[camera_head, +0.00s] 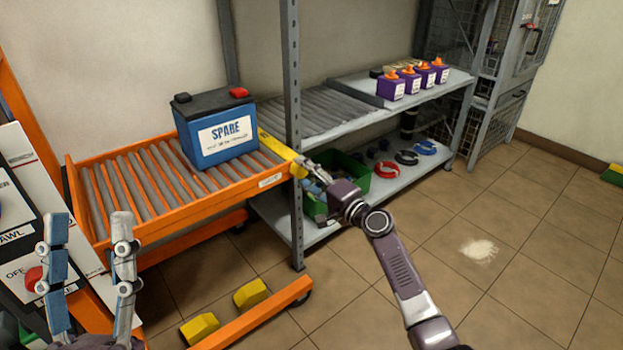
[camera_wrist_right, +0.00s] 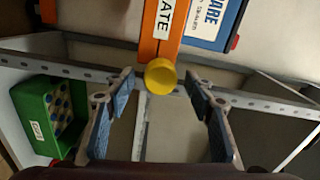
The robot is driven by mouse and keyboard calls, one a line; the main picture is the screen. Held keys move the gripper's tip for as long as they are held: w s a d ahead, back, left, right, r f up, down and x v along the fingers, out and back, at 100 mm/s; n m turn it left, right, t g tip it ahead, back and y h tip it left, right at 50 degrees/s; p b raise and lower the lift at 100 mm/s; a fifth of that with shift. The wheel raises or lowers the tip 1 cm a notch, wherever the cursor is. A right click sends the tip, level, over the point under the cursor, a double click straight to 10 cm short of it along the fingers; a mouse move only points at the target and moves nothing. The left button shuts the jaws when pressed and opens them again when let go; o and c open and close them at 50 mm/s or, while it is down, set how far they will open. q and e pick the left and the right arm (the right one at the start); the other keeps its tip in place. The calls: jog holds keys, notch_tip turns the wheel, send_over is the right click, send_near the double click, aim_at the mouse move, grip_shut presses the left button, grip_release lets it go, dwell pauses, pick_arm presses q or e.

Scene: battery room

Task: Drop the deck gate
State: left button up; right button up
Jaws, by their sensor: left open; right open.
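The deck gate (camera_head: 277,145) is a yellow bar across the right end of an orange roller deck (camera_head: 158,226). A blue battery marked SPARE (camera_head: 216,138) stands on the rollers just left of it. My right gripper (camera_head: 304,171) is at the gate's near end, open. In the right wrist view a round yellow knob (camera_wrist_right: 160,76) shows between the spread fingers of my right gripper (camera_wrist_right: 162,88), below an orange plate with a label ending in ATE (camera_wrist_right: 166,18). I cannot tell whether a finger touches the knob. My left gripper (camera_head: 90,250) is open and empty at the lower left.
A grey shelf rack (camera_head: 293,100) with rollers adjoins the deck's right end; its post is close to my right gripper. A green bin (camera_head: 353,178) sits on the lower shelf. Yellow blocks (camera_head: 201,328) are on the floor beneath the deck.

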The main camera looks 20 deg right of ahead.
jog(key=v, duration=1.2)
